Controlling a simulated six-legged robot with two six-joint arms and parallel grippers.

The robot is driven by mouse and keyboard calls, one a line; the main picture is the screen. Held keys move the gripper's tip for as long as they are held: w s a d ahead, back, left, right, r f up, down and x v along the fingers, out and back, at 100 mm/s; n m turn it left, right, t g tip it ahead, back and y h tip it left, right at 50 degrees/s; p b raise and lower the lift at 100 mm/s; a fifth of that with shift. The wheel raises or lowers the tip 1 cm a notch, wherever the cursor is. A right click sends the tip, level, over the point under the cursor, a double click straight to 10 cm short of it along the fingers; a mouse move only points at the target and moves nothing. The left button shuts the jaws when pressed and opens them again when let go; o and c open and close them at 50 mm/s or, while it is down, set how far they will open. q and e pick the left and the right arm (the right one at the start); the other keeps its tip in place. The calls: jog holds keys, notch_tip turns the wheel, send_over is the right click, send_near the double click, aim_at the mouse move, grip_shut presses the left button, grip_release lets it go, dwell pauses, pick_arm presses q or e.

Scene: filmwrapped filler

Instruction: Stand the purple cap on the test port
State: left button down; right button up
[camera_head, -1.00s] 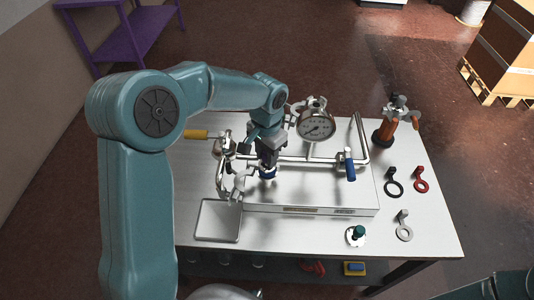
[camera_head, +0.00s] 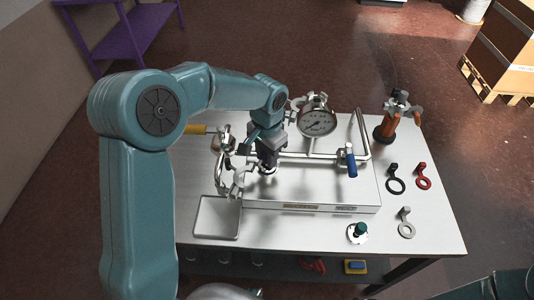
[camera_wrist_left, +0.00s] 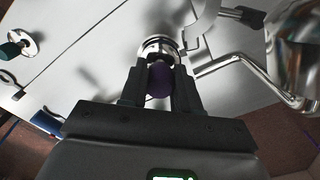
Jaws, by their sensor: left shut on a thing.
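My left gripper (camera_head: 266,163) is over the metal panel on the table, pointing down. In the left wrist view its two fingers (camera_wrist_left: 158,88) are shut on the purple cap (camera_wrist_left: 159,79). A round silver fitting (camera_wrist_left: 158,43), which looks like the test port, is right beyond the fingertips. It also shows just under the gripper in the head view (camera_head: 268,171). The fingers hide part of the cap and fitting, and I cannot tell whether the two touch. My right gripper is not in view.
A pressure gauge (camera_head: 318,122) and a pipe with a blue-handled valve (camera_head: 350,162) stand close to the right. Silver clamp fittings (camera_head: 232,172) stand close to the left. An empty tray (camera_head: 218,217), a green-topped piece (camera_head: 359,232) and several ring tags (camera_head: 396,185) lie around the panel.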

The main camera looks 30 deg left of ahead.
pick_arm(q)
jog(key=shift+f, duration=0.25)
dwell(0.6)
jog(key=c, duration=0.7)
grip_release()
jog(key=shift+c, duration=0.2)
notch_tip(320, 180, up, 16)
jog(key=shift+r+p, duration=0.2)
jog(key=shift+p, duration=0.1)
